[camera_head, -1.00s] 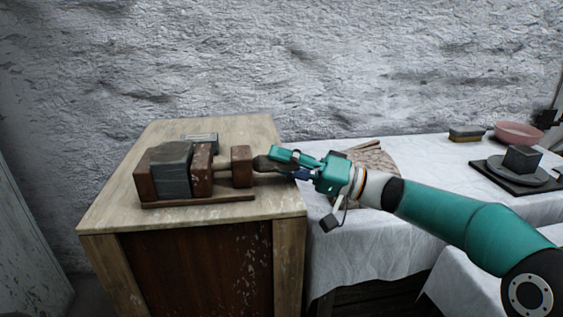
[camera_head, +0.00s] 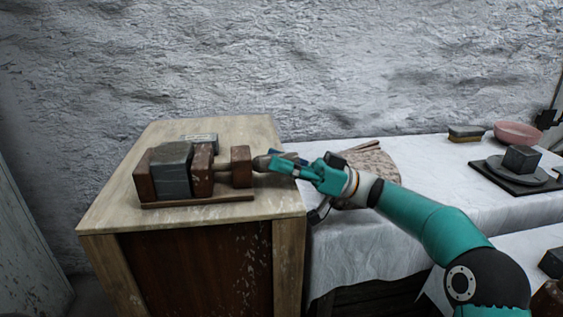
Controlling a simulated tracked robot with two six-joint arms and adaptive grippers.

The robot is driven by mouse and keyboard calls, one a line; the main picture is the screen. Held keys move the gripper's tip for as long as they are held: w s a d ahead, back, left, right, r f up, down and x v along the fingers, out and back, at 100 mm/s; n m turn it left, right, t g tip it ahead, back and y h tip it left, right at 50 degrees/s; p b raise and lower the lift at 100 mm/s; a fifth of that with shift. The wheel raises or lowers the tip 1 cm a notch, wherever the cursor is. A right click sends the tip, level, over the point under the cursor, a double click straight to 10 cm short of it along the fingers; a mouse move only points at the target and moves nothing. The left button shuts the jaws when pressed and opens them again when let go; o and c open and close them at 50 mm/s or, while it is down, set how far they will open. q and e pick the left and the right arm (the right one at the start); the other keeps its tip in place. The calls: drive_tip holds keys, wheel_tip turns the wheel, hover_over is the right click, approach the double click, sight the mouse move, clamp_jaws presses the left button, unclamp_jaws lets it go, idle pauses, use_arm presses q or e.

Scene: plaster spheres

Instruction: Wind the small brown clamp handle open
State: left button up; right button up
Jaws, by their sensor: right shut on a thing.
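The brown wooden clamp (camera_head: 241,166) lies on the wooden stand at the left, with a dark grey block (camera_head: 172,170) between its brown jaws. A screw runs to the right from the clamp's end block to the small brown handle (camera_head: 261,163). My right gripper (camera_head: 277,164) is shut on the handle from the right, and its fingers hide part of it. My left gripper is not in view.
The wooden stand's top (camera_head: 180,208) has bare room in front of the clamp. A small grey item (camera_head: 201,138) lies behind it. A white-covered table (camera_head: 425,165) at the right holds a patterned cloth (camera_head: 376,158), a pink bowl (camera_head: 518,133), a block on a dark plate (camera_head: 521,158) and a brush-like block (camera_head: 466,133).

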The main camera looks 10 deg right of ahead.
drive_tip(key=shift+f+n+g, duration=0.3)
drive_tip(key=shift+n+g, duration=0.3)
drive_tip(key=shift+n, duration=0.2)
clamp_jaws()
drive_tip(key=o, duration=1.1)
unclamp_jaws()
drive_tip(key=shift+o, duration=0.3)
drive_tip(key=shift+r, duration=0.15)
drive_tip(key=d+f, duration=0.2)
drive_tip(key=d, duration=1.4)
drive_tip(key=shift+d+f, duration=0.15)
drive_tip(key=shift+d, duration=0.15)
